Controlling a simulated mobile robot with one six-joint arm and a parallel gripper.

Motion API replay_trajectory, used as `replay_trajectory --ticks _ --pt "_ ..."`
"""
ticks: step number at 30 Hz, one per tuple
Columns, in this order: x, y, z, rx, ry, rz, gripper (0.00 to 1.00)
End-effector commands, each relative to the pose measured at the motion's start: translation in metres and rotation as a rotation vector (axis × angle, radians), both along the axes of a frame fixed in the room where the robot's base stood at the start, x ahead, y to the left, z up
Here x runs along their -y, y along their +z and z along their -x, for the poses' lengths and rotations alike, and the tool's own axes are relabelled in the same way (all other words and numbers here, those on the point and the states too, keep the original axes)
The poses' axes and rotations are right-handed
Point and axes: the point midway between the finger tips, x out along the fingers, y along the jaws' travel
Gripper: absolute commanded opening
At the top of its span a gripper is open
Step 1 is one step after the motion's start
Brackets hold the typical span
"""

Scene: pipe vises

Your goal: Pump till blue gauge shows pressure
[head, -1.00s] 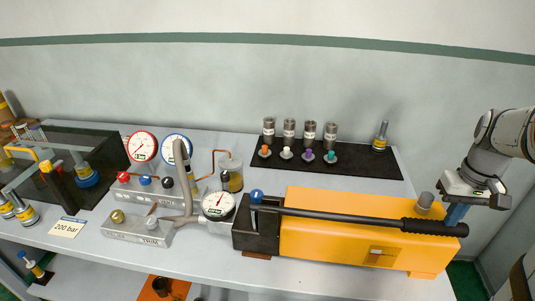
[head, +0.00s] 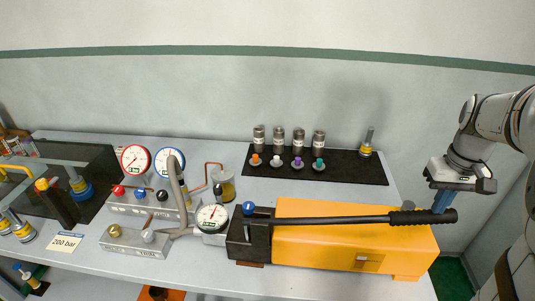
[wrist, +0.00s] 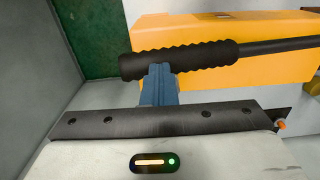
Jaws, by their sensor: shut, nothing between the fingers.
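The blue-rimmed gauge (head: 170,162) stands at the back left beside a red-rimmed gauge (head: 135,158); its needle is too small to read surely. The orange hand pump (head: 350,245) has a long black lever (head: 330,219) running right, nearly level, to a ribbed grip (head: 424,216). My gripper (head: 441,206) is shut and empty at the grip's right end. In the wrist view its blue fingers (wrist: 158,84) meet the ribbed grip (wrist: 178,60) from the side; the head view shows them behind it. I cannot tell whether they press on it.
A white dial gauge (head: 212,217) sits left of the pump. A valve block (head: 140,240) and a "200 bar" card (head: 65,242) lie further left. Capped bottles stand on a black mat (head: 345,170) behind the pump. The wall is close behind the table.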

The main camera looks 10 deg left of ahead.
Motion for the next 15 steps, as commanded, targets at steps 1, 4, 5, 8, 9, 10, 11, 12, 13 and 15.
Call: replay_trajectory --ticks 1,4,5,8,9,10,11,12,13,15 --pt "0.0 0.0 0.0 0.0 0.0 0.0 0.0" --pt "0.0 0.003 0.0 0.001 0.0 0.001 0.0" --pt "-0.001 0.006 0.0 0.001 0.0 0.001 0.0" --pt "-0.004 0.019 0.0 0.002 0.0 0.001 0.0" --pt "-0.005 0.025 0.0 0.002 0.0 0.001 0.0" --pt "-0.006 0.03 0.0 0.002 0.0 0.001 0.0" --pt "-0.008 0.035 0.0 0.002 0.0 0.001 0.0" --pt "-0.009 0.042 0.0 0.001 0.001 0.001 0.0" --pt "-0.011 0.046 0.0 0.001 0.001 0.001 0.0" --pt "-0.014 0.057 0.0 0.001 0.001 0.001 0.0"
